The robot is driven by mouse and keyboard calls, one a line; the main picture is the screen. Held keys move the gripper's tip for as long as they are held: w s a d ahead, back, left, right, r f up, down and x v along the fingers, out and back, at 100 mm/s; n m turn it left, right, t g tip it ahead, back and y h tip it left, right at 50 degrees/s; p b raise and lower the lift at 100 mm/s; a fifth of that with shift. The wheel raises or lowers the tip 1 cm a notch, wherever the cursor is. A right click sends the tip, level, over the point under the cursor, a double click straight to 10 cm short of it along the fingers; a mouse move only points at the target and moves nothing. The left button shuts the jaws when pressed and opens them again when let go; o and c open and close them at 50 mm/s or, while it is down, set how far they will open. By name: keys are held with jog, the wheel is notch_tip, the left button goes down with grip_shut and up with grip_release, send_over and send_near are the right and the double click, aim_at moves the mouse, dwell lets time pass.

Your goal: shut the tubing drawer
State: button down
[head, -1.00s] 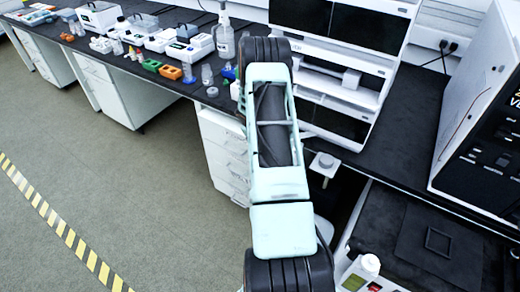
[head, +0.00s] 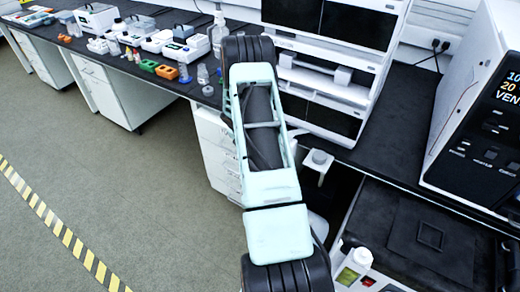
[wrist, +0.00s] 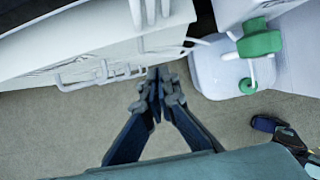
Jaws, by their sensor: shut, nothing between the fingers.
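A white drawer unit (head: 215,150) stands under the black bench, left of my arm in the head view. My arm hides part of it. White fronts with wire-like handles (wrist: 100,76) fill the upper left of the wrist view. I cannot tell which of them is the tubing drawer or how far it stands out. My gripper (wrist: 157,82) is shut and empty in the wrist view. Its fingertips are close to the right end of the lower handle in the picture; contact cannot be told. The gripper is hidden in the head view.
A green and white item (wrist: 260,43) is at the right of the wrist view. The bench (head: 150,75) carries bottles, racks and small instruments. A tall white instrument stack (head: 335,70) stands behind my arm. The grey floor (head: 130,190) at left is clear.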

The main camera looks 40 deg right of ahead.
jog(key=w+v, duration=0.1)
jog(key=v, duration=0.8)
jog(key=shift+s+r, duration=0.25)
jog(key=shift+s, duration=0.15)
